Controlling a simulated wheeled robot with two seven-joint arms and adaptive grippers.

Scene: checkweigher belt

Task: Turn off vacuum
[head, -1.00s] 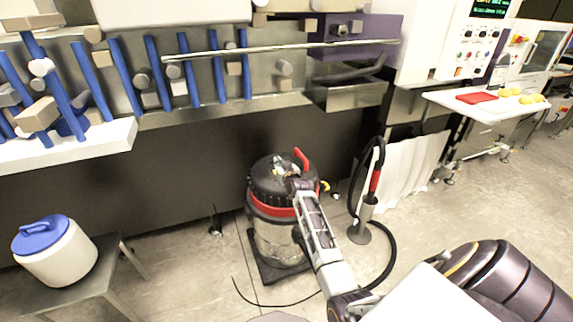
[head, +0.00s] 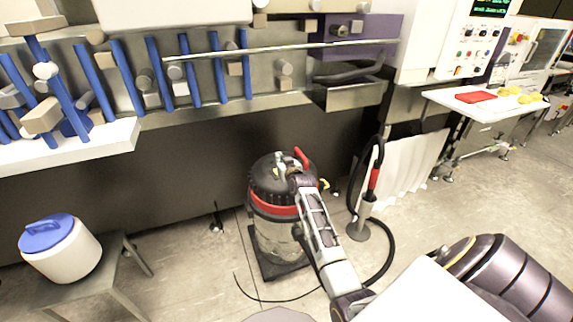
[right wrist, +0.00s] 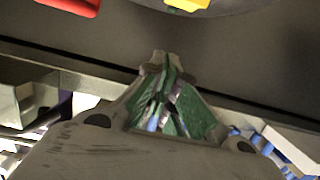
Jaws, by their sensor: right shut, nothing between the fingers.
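The vacuum (head: 272,208) stands on the floor in the middle of the head view. It has a black lid, a red band, a clear lower drum and a red handle (head: 301,157) on top. My right gripper (head: 282,162) is over the lid, left of the red handle, and covers part of the top. In the right wrist view its fingertips (right wrist: 162,60) are together with nothing between them. A red piece (right wrist: 72,5) and a yellow piece (right wrist: 187,4) show at that view's top edge. I cannot tell any switch's state. My left gripper is not in view.
A hose and wand (head: 371,190) stand right of the vacuum, with a cord on the floor. A white tub with a blue lid (head: 61,250) sits on a low stool at left. The conveyor machine (head: 200,150) is behind. Floor between stool and vacuum is mostly clear.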

